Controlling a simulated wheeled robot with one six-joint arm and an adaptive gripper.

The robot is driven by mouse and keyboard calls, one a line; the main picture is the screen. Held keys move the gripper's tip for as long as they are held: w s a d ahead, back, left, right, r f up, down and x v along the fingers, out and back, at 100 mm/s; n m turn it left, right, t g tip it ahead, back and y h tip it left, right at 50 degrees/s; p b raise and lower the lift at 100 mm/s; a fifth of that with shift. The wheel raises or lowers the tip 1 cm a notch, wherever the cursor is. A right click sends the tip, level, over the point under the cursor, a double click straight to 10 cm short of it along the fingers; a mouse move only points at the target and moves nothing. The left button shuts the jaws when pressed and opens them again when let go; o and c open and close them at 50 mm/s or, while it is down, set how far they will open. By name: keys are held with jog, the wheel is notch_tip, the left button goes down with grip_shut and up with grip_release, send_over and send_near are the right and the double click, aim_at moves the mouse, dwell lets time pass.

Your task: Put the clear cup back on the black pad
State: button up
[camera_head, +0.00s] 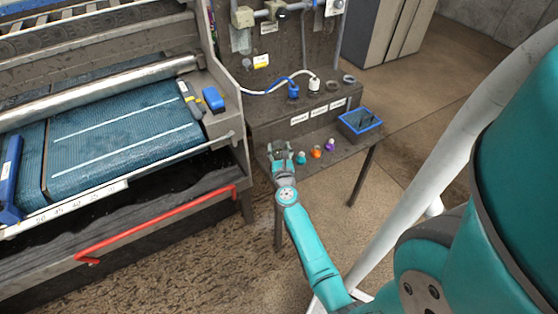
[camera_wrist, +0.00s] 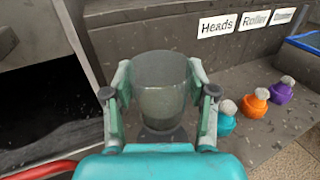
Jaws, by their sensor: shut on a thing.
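My gripper (camera_head: 280,152) is over the lower shelf of the bench, in front of the label ledge. In the wrist view, its two fingers are shut on the clear cup (camera_wrist: 162,92), one on each side. The cup is see-through, greyish and upright. A dark patch (camera_wrist: 163,138) shows at the cup's base, between the fingers; I cannot tell whether it is the black pad or part of my gripper. In the head view the cup is too small to make out clearly.
Teal (camera_head: 301,158), orange (camera_head: 316,152) and purple (camera_head: 330,145) bottles stand right of my gripper. A blue-rimmed tray (camera_head: 360,123) is further right. The labelled ledge (camera_head: 300,105) rises behind. The machine's side (camera_head: 235,150) is close on the left.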

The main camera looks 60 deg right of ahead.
jog(key=shift+f, duration=3.05)
jog(key=shift+f, duration=0.15)
jog(key=o, duration=1.3)
